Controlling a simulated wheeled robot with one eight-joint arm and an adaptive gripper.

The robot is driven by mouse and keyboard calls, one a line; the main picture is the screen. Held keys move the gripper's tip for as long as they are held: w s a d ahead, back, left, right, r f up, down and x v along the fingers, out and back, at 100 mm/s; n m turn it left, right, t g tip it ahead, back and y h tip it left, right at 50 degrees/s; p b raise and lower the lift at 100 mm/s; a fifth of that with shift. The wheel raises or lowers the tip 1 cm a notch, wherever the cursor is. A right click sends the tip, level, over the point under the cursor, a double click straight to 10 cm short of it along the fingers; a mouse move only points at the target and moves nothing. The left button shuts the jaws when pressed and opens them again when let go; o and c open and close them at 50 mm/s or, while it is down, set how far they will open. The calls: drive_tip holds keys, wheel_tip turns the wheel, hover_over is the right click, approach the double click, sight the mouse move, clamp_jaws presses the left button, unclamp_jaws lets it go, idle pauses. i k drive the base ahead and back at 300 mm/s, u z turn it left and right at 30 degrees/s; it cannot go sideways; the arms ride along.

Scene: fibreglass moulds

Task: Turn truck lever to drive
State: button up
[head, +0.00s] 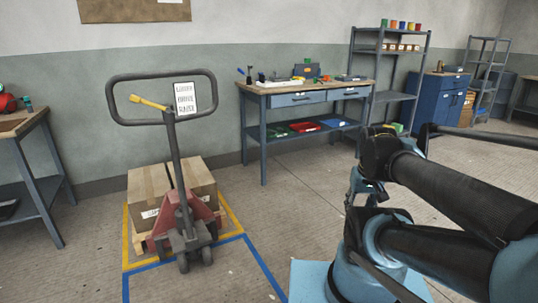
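The pallet truck's dark looped handle (113,98) rises at the left of the head view on a slanted shaft (176,150). A yellow lever (148,102) sits inside the loop. It points left and slightly up from the shaft top. A white label (184,99) to the lever's right seems to read "lower, drive, raise" from top to bottom. The red truck body (172,217) and its wheels (190,250) stand on the floor. My arm fills the right side, well apart from the handle. I cannot make out my gripper's fingers in this view.
Cartons (150,185) on a pallet sit behind the truck shaft, inside yellow and blue floor lines (146,283). A workbench (275,90) with tools stands behind to the right. Another bench (45,150) is at the left edge. The floor between truck and my arm is clear.

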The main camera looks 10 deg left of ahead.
sight(134, 99)
drive_tip(key=u, duration=0.95)
